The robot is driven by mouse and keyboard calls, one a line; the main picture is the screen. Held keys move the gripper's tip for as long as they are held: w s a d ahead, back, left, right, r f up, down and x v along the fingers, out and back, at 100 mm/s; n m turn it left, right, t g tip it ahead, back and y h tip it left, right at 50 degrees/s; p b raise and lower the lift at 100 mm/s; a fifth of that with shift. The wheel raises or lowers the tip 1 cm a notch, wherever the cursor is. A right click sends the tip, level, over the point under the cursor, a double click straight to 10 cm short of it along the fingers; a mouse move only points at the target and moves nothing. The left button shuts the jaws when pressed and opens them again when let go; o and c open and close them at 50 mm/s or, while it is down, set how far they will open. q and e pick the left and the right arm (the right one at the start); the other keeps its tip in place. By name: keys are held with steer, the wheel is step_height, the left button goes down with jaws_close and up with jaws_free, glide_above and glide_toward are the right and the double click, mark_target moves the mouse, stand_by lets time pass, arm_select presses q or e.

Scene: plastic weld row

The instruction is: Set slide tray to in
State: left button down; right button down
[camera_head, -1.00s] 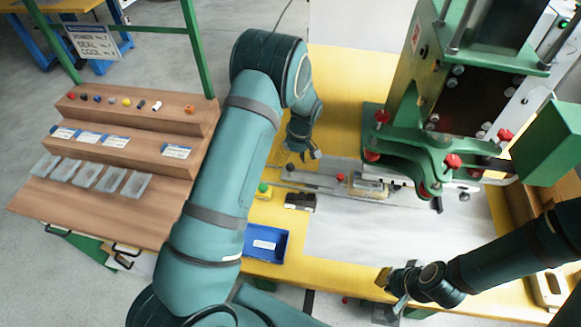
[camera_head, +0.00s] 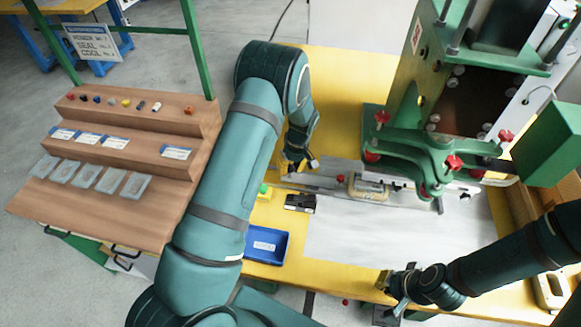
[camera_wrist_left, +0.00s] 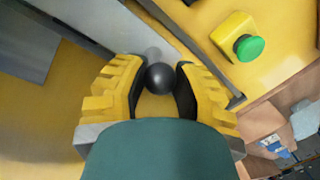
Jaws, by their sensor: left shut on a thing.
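The slide tray (camera_head: 366,187) lies on a rail on the table, left of and partly under the green press head. Its handle ends in a round black knob (camera_wrist_left: 160,77), seen in the left wrist view. My left gripper (camera_head: 299,164) is at the left end of the rail. In the left wrist view its yellow-backed fingers (camera_wrist_left: 159,88) are shut on the knob, one on each side. In the head view the gripper hides the knob. My right gripper (camera_head: 390,290) is at the table's front edge, away from the tray; its finger opening is unclear.
The green press (camera_head: 435,150) stands over the tray's right side. A yellow box with a green button (camera_head: 265,191), a black block (camera_head: 300,202) and a blue bin (camera_head: 266,245) stand near my left arm. A wooden stepped rack (camera_head: 130,140) is at the left.

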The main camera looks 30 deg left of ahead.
mark_target(314, 181)
arm_select(q)
steer(key=d, duration=0.2)
steer(key=w+d, duration=0.1)
steer(key=d, duration=0.2)
steer(key=w+d, duration=0.1)
steer(key=d, duration=0.2)
steer(key=shift+w+d+b, duration=0.1)
steer(key=shift+d+b, duration=0.1)
steer(key=shift+b, duration=0.2)
steer(key=c, duration=0.7)
jaws_free()
steer(key=shift+o, duration=0.2)
step_height(314, 181, up, 12)
steer(key=w+d, duration=0.1)
steer(key=shift+w+d, duration=0.25)
steer(key=shift+w, duration=0.1)
steer(key=shift+f, duration=0.1)
